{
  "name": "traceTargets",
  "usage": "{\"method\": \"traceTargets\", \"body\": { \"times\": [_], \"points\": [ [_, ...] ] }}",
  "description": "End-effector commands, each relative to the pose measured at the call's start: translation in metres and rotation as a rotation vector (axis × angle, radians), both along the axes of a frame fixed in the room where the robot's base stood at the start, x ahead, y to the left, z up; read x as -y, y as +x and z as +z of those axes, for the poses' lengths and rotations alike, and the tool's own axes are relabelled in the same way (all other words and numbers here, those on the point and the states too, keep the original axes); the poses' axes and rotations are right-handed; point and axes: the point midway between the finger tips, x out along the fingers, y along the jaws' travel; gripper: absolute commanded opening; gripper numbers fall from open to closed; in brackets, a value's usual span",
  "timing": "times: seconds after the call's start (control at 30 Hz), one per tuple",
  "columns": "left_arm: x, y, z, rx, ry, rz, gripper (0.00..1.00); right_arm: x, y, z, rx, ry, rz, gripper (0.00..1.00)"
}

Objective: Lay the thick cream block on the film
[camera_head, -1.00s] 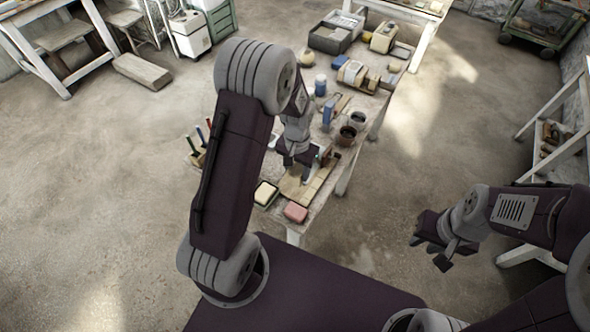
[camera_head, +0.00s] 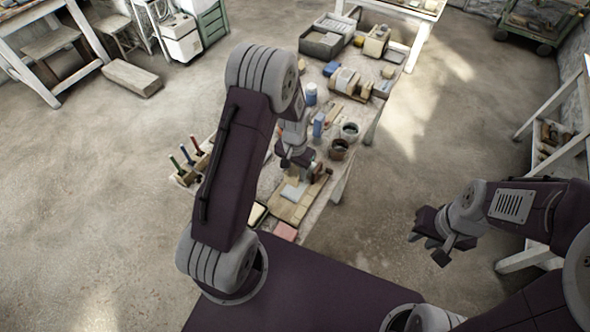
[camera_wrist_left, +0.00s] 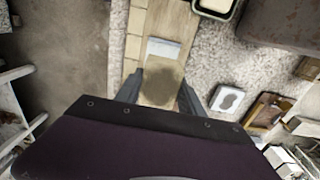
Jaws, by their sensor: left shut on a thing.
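My left gripper (camera_head: 295,160) is low over the near part of the workbench. In the left wrist view its fingers (camera_wrist_left: 163,92) close on a tan, rough-faced piece (camera_wrist_left: 159,86), which I take for the thick cream block; its outline is hard to make out against the wooden board below. A pale flat sheet, apparently the film (camera_head: 293,193), lies on the board (camera_head: 290,211); it also shows in the left wrist view (camera_wrist_left: 163,48), just beyond the fingertips. My right gripper (camera_head: 441,243) is empty, away from the bench, its fingers apart.
A dark dish with a cream piece (camera_head: 257,214) and a pink block (camera_head: 286,232) lie at the bench's near end. A tool rack (camera_head: 190,173) is at the left edge.

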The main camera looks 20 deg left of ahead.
Motion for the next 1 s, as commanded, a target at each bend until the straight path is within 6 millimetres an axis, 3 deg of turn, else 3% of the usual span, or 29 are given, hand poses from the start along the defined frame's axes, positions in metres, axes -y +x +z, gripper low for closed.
{"method": "traceTargets", "body": {
  "times": [0.4,1.0],
  "points": [
    [0.000,0.000,-0.051,0.000,0.000,0.000,0.00,0.000,0.000,-0.038,0.000,0.000,0.000,0.28],
    [0.000,0.000,-0.052,0.001,0.000,0.000,0.00,0.000,0.000,-0.038,0.000,0.000,0.000,0.28]
  ]
}}
